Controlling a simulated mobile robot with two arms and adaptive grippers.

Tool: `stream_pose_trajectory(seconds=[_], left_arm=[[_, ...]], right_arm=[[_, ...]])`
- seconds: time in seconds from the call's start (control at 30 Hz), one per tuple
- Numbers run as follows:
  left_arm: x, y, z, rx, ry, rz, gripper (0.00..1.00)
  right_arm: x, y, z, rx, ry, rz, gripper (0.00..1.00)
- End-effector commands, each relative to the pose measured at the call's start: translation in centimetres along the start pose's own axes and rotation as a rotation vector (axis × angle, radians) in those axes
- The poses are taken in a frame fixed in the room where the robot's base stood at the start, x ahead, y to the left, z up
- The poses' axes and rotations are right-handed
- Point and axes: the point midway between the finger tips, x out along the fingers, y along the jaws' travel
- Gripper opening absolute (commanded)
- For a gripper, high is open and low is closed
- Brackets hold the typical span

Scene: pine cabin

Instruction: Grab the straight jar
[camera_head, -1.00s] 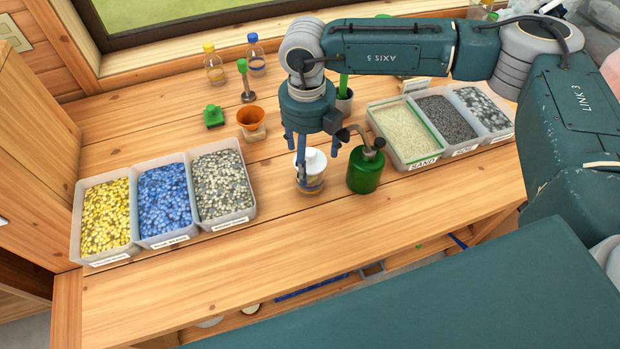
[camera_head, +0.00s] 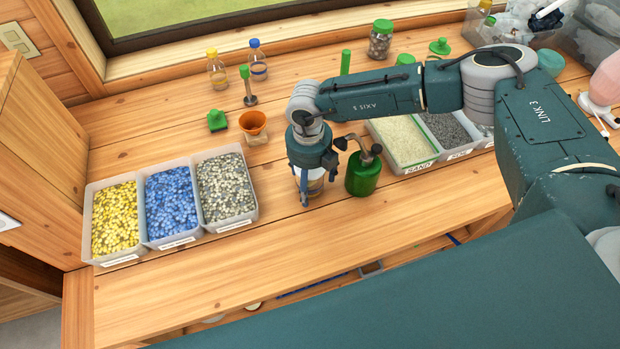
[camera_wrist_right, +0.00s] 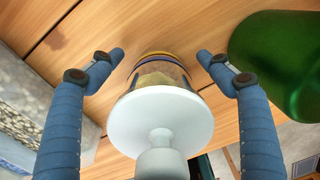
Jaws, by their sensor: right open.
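The straight jar (camera_head: 314,184) stands on the wooden bench in the head view, mostly hidden behind my right gripper (camera_head: 315,192). In the right wrist view the jar's round white lid with a knob (camera_wrist_right: 160,112) faces the camera, and its banded body shows beyond. The two blue fingers of my right gripper (camera_wrist_right: 161,56) are spread, one on each side of the jar, with visible gaps. My left gripper is not in view.
A green bottle with a dark spout (camera_head: 363,174) stands close to the right of the jar. Left are bins of yellow, blue and grey pebbles (camera_head: 203,222); right is a sand bin (camera_head: 437,153). An orange funnel (camera_head: 252,122) stands behind. The bench front is clear.

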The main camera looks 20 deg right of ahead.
Motion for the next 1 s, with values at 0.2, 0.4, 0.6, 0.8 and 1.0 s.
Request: stream_pose_trajectory(seconds=[0.2,0.4,0.6,0.8,1.0], left_arm=[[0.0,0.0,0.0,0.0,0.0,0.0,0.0],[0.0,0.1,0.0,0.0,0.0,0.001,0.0],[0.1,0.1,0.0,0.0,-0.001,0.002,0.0],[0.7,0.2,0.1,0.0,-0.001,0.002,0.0],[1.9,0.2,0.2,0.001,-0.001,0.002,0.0]], right_arm=[[0.0,0.0,0.0,0.0,0.0,0.0,0.4],[-0.1,0.0,0.1,0.0,-0.001,0.0,0.2],[-0.3,0.0,0.1,0.0,-0.002,0.001,0.2],[-1.9,0.1,0.1,0.0,-0.002,0.003,0.2],[-5.5,-0.1,0.2,-0.001,-0.005,0.003,0.2]])
